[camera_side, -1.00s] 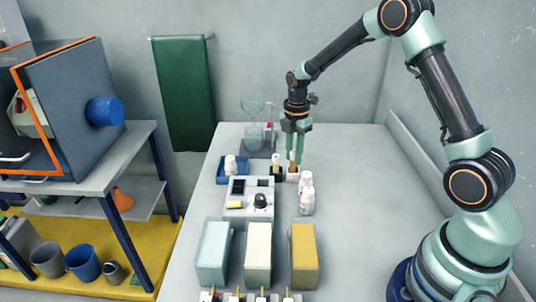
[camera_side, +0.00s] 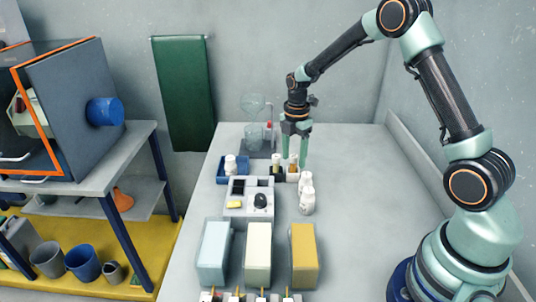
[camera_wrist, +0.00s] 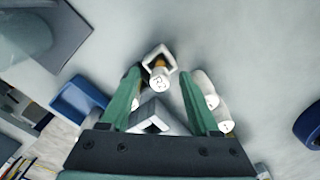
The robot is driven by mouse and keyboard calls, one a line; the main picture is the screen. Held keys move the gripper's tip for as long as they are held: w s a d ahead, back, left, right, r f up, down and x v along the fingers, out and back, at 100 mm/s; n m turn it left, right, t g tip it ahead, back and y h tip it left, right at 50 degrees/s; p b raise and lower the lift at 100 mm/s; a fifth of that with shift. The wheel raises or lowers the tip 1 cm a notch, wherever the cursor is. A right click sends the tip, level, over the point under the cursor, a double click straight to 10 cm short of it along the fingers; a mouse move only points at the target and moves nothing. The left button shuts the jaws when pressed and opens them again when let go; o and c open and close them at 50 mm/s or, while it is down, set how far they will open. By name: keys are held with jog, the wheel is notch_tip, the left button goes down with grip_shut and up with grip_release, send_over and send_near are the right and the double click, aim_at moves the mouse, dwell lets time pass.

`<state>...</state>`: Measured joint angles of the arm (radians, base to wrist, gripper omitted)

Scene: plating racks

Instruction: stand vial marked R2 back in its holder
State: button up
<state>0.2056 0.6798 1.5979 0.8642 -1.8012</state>
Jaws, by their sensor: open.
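A vial with a white cap (camera_wrist: 159,79) stands in a square, light-rimmed holder (camera_wrist: 147,53) in the wrist view. Its cap shows an R; the second character is not clear. The vial looks roughly upright, and its lower part is hidden inside the holder. In the side view the pale holder (camera_side: 292,177) is small, among the bottles. My gripper (camera_wrist: 158,75) is open, with one green finger on each side of the vial and a visible gap to both. In the side view my gripper (camera_side: 296,156) is above the holder, fingers pointing down.
White bottles (camera_side: 306,198) stand close to the right. A blue tray (camera_side: 226,178) with a white bottle is at the left. Glassware (camera_side: 253,137) stands behind. A grey block with compartments (camera_side: 236,208) and three coloured boxes (camera_side: 258,252) are in front. The table's right side is clear.

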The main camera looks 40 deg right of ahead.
notch_tip(320, 180, up, 12)
dwell(0.5)
jog(key=shift+r, duration=0.1)
jog(key=s+a+r+m+t, duration=0.2)
jog(key=s+a+r+m, duration=0.1)
jog(key=s+m, duration=0.5)
jog(key=s+a+r+m+t, duration=0.3)
jog(key=s+a+m, duration=0.3)
jog(key=s+m, duration=0.3)
jog(key=shift+a+r+m+t, duration=0.25)
jog(key=shift+r+m+t, duration=0.05)
jog(key=shift+r+m, duration=0.3)
